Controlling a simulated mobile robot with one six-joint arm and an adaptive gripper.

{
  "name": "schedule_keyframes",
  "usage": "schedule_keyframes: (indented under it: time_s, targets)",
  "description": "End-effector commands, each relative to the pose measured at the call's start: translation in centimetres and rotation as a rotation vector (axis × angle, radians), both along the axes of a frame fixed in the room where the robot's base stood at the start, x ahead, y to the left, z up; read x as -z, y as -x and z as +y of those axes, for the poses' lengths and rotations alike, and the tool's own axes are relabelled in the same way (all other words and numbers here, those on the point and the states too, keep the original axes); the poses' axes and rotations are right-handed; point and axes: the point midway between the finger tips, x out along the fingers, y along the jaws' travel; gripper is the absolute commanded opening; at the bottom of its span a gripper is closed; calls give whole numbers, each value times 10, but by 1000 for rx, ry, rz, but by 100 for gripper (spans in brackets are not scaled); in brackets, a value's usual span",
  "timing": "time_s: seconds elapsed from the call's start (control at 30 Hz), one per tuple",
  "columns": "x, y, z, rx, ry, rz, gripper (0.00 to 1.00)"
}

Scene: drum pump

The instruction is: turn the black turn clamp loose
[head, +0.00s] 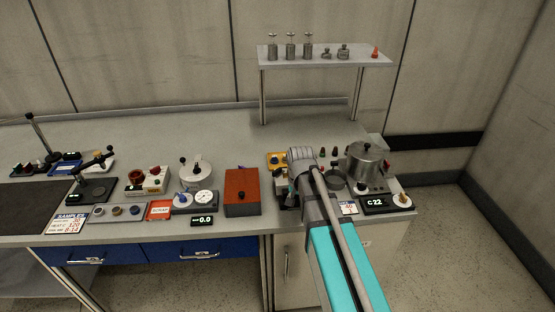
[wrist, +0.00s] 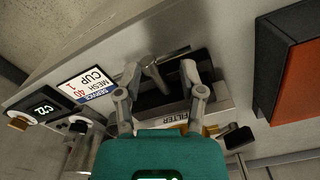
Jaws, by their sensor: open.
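In the wrist view my gripper (wrist: 160,70) is open, its two fingers spread over a dark filter unit (wrist: 151,101) with a white FILTER label. Between the fingers is a grey metal T-shaped handle (wrist: 154,74) with a crossbar; I cannot tell whether a finger touches it. A small black block (wrist: 238,138) sits beside the unit, right of the right finger. I cannot tell for sure which of these parts is the black turn clamp. In the head view my arm covers most of the filter unit, and the gripper is largely hidden.
An orange-red box (head: 242,192) stands left of my arm. A metal pot (head: 367,162), a C 22 display (head: 378,203) and a MESH CUP sign (wrist: 86,85) are on the right. A shelf (head: 330,60) with weights stands behind. The bench behind the devices is clear.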

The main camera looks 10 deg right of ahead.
Motion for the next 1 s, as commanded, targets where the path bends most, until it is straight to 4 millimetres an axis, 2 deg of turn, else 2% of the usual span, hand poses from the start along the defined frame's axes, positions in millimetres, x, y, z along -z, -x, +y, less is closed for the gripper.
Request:
schedule_keyframes:
  time_s: [0.03,0.7,0.83,1.0]
  targets:
    - [-19,-13,3,24,0,0,51]
    - [-135,-122,41,382,0,0,51]
    - [-150,-137,48,438,0,0,51]
    - [-160,-148,53,481,0,0,51]
